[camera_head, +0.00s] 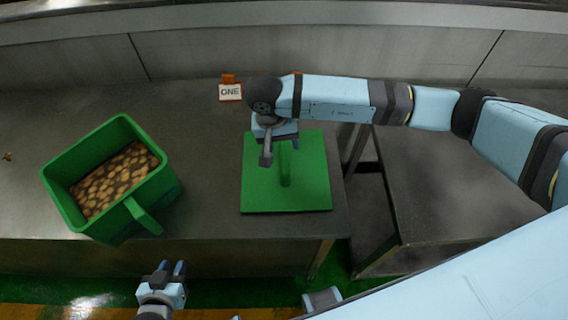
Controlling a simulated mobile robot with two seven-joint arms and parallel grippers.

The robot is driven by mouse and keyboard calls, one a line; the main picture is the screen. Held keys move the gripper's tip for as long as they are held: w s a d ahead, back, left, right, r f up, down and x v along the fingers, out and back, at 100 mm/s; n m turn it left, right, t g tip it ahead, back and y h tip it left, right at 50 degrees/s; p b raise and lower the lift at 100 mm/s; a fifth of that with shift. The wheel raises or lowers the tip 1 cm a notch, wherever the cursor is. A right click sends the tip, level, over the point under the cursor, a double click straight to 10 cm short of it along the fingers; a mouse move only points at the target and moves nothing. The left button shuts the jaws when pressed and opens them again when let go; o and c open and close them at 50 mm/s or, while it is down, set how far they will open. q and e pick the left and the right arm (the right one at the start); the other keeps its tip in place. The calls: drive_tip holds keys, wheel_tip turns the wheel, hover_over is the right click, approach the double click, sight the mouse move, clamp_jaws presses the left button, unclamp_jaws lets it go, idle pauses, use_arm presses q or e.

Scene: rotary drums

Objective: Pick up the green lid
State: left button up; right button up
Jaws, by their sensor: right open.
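The green lid (310,185) is a flat square plate lying on the dark table, with a green upright handle (285,172) at its middle. My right gripper (281,152) is above the far half of the lid, its fingers apart, pointing down just behind the handle in the picture. Whether the handle stands between the fingers or the fingers touch it, I cannot tell. My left gripper (171,267) is at the bottom, in front of the table's near edge. Its two fingers are apart with nothing between them, and it is away from the lid.
A green bin (153,190) with a handle stands at the left of the table (215,215), holding brown round pieces (115,180). A gap separates this table from a second table (440,185) at right.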

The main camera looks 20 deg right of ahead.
sight(284, 154)
drive_tip(key=f, duration=0.3)
drive_tip(key=shift+d, duration=0.3)
drive_tip(key=f, duration=0.1)
drive_tip(key=f+p, duration=0.1)
drive_tip(key=f, duration=0.1)
drive_tip(key=f+p, duration=0.1)
drive_tip(key=f, duration=0.1)
drive_tip(key=shift+s+d, duration=0.15)
drive_tip(key=shift+d, duration=0.1)
drive_tip(key=shift+f, duration=0.2)
clamp_jaws()
